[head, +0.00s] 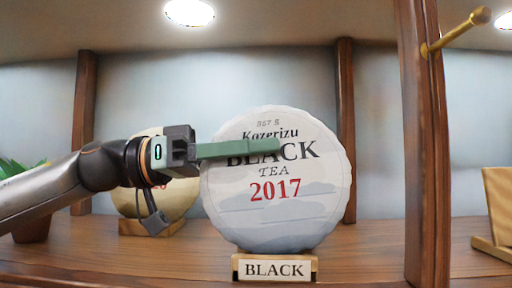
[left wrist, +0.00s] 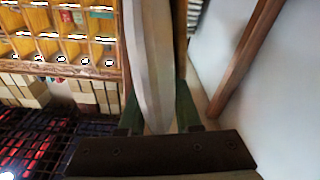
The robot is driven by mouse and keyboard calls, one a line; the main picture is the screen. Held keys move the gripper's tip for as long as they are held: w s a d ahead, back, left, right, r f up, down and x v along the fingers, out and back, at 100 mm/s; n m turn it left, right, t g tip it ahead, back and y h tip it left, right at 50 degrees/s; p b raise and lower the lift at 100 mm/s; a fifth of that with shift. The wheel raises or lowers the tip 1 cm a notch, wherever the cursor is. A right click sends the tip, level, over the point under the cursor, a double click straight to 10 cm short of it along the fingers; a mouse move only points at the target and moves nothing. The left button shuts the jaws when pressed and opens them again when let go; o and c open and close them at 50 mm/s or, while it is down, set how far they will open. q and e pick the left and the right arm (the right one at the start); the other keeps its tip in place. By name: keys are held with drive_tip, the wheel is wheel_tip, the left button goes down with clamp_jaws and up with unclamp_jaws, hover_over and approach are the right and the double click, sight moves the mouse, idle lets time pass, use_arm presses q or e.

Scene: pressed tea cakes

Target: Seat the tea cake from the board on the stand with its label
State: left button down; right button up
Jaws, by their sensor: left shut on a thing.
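The tea cake (head: 275,215) is a large round white-wrapped disc printed "Kazerizu BLACK TEA 2017". It stands upright, face towards the head camera, at or just above the small wooden stand (head: 236,266) with the label "BLACK" (head: 274,269). I cannot tell whether it rests in the stand. My left gripper (head: 240,149) comes in from the left, with one green finger across the cake's face. In the left wrist view the cake (left wrist: 152,60) is edge-on between the two fingers, which are shut on it. The far finger is hidden in the head view. My right gripper is not in view.
Another round cake (head: 130,203) on a wooden stand (head: 150,227) is partly behind my left gripper. A dark wooden post (head: 420,150) with a brass peg (head: 465,28) stands right of the cake. An empty-looking wooden stand (head: 495,215) is at far right. A potted plant (head: 30,225) is at left.

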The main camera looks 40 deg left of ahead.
sight(202, 162)
use_arm(q)
drive_tip(key=shift+f, duration=0.3)
idle(0.9)
unclamp_jaws()
drive_tip(key=shift+f, duration=0.1)
idle(0.4)
drive_tip(key=shift+s+a, duration=0.1)
idle(0.6)
drive_tip(key=shift+b+v, duration=0.4)
drive_tip(key=shift+v, duration=0.5)
drive_tip(key=shift+s+a, duration=0.1)
drive_tip(key=shift+a, duration=0.1)
drive_tip(key=shift+b+v, duration=0.4)
drive_tip(key=shift+v, duration=0.35)
drive_tip(key=shift+s+a, duration=0.1)
drive_tip(key=shift+a, duration=0.05)
drive_tip(key=shift+b+v, duration=0.4)
drive_tip(key=shift+v, duration=0.45)
